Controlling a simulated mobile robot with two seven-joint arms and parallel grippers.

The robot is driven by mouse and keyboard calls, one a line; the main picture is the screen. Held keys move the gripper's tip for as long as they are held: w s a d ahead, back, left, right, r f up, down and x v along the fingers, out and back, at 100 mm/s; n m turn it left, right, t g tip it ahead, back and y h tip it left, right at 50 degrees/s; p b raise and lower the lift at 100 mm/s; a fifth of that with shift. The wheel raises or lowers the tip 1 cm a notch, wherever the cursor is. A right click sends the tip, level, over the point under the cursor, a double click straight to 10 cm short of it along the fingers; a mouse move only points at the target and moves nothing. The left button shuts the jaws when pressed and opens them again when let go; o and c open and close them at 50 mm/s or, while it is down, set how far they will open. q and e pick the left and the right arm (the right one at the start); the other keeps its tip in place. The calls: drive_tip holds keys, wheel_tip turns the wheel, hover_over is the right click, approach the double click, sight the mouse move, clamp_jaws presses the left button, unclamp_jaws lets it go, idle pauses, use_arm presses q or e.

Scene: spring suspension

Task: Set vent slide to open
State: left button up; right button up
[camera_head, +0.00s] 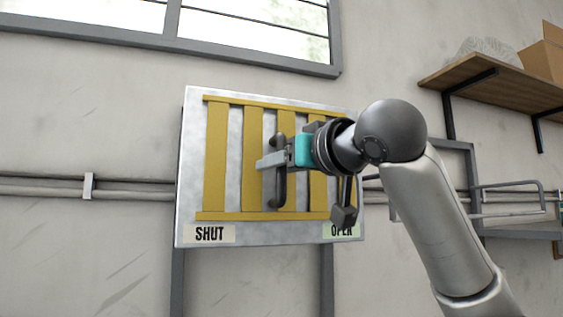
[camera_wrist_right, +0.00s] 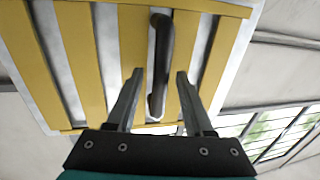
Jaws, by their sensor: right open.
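The vent slide is a yellow slatted grille (camera_head: 216,160) on a pale metal panel on the wall. Pale strips show between its slats. A black upright bar handle (camera_head: 281,190) sits near the panel's middle, between the SHUT label (camera_head: 208,234) at lower left and the OPEN label (camera_head: 341,231) at lower right, which my arm partly covers. My right gripper (camera_head: 270,161) is open at the handle. In the right wrist view the handle (camera_wrist_right: 160,60) shows between the two spread fingers (camera_wrist_right: 158,78); I cannot tell whether they touch it. My left gripper is out of view.
A wooden shelf (camera_head: 500,83) with a cardboard box (camera_head: 541,62) is at upper right. Pipes (camera_head: 130,188) run along the wall behind the panel. A window (camera_head: 255,25) is above. A metal rack (camera_head: 510,200) stands at right.

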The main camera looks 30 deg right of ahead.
clamp_jaws()
idle(0.3)
idle(1.1)
